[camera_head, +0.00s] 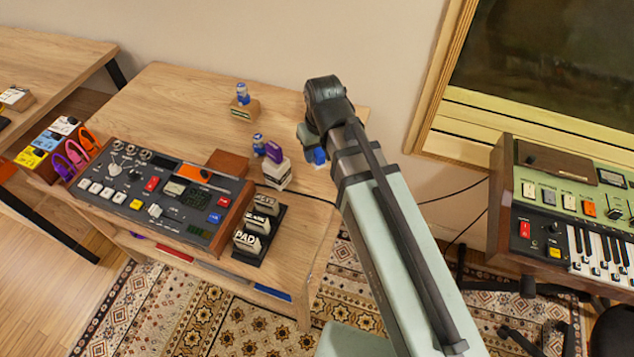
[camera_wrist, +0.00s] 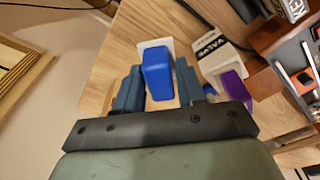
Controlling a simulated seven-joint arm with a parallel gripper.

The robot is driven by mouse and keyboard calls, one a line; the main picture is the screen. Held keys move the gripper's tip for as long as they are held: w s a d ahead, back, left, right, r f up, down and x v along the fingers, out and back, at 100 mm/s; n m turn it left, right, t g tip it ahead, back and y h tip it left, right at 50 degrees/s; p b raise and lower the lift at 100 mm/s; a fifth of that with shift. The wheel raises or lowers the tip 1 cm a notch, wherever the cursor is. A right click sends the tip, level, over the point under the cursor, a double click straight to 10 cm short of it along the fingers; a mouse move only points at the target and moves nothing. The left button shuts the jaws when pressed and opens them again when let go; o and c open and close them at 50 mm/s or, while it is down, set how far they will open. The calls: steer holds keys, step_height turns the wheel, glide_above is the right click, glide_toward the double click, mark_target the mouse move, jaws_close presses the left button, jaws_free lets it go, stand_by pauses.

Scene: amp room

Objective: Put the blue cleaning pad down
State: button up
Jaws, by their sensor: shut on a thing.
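My gripper (camera_wrist: 158,88) is shut on the blue cleaning pad (camera_wrist: 157,72), which sits between its two dark fingers in the wrist view. A white edge shows behind the blue part. In the head view, a small blue piece of the pad (camera_head: 318,157) shows below the dark wrist of my arm, over the right end of the wooden table (camera_head: 180,90). My wrist hides most of the pad there. I cannot tell whether the pad touches the tabletop.
A white box (camera_head: 277,172) with a purple item (camera_head: 273,152) stands just left of my gripper. The back of the table has bare wood.

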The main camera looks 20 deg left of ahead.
mark_target(316, 182)
steer(key=shift+f, duration=5.05)
steer(key=o, duration=1.1)
steer(key=shift+f, duration=0.1)
steer(key=shift+c, duration=0.2)
steer(key=shift+s+d+r, duration=0.2)
steer(key=shift+r, duration=1.85)
steer(key=shift+s+d+r, duration=0.2)
steer(key=shift+s+r, duration=0.05)
steer(key=shift+r, duration=1.75)
steer(key=shift+s+d+r, duration=0.2)
steer(key=shift+r, duration=1.85)
